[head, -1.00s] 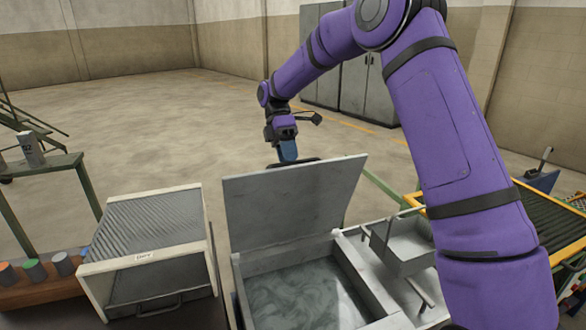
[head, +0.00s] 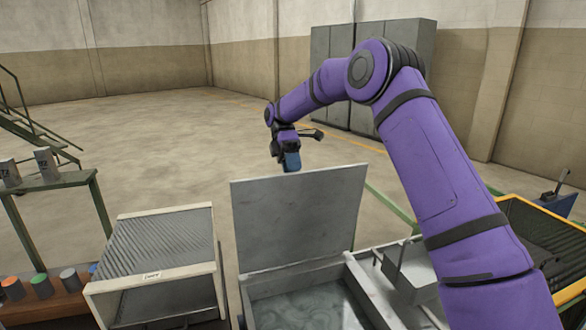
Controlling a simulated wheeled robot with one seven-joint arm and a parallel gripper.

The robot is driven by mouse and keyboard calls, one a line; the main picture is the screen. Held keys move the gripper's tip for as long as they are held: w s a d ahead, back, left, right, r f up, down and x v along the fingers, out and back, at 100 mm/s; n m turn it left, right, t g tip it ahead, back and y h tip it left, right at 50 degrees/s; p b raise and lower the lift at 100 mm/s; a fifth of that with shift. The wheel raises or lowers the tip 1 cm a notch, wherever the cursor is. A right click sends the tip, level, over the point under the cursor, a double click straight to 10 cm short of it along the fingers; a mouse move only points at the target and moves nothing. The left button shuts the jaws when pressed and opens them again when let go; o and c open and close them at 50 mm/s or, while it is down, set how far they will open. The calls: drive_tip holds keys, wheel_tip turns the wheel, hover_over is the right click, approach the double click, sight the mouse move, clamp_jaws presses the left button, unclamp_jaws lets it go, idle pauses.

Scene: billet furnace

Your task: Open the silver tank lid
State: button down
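The silver tank (head: 385,303) stands low in the middle of the head view, with grey, swirled liquid (head: 300,310) inside. Its flat grey lid (head: 297,217) is raised and stands nearly upright at the tank's back edge. My gripper (head: 292,163) is above and just behind the lid's top edge, and looks apart from it. Its blue end points downward. Its fingers are too small to tell open from shut.
A white-framed box with a ribbed panel (head: 155,247) stands left of the tank. Several capped cylinders (head: 42,286) stand at far left. Open floor (head: 160,140) lies behind.

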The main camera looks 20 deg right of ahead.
drive_tip(key=c, duration=1.1)
unclamp_jaws()
drive_tip(key=shift+f, duration=0.7)
drive_tip(key=shift+o, duration=0.5)
drive_tip(key=shift+w+f, duration=0.15)
drive_tip(key=shift+w, duration=0.05)
drive_tip(key=shift+s, duration=0.1)
drive_tip(key=shift+c, duration=0.5)
drive_tip(key=shift+r, duration=0.55)
drive_tip(key=s+r, duration=0.1)
drive_tip(key=s, duration=0.4)
drive_tip(key=s+r, duration=0.2)
drive_tip(key=s, duration=0.3)
drive_tip(key=s+r, duration=0.1)
drive_tip(key=s, duration=0.5)
drive_tip(key=shift+r, duration=0.35)
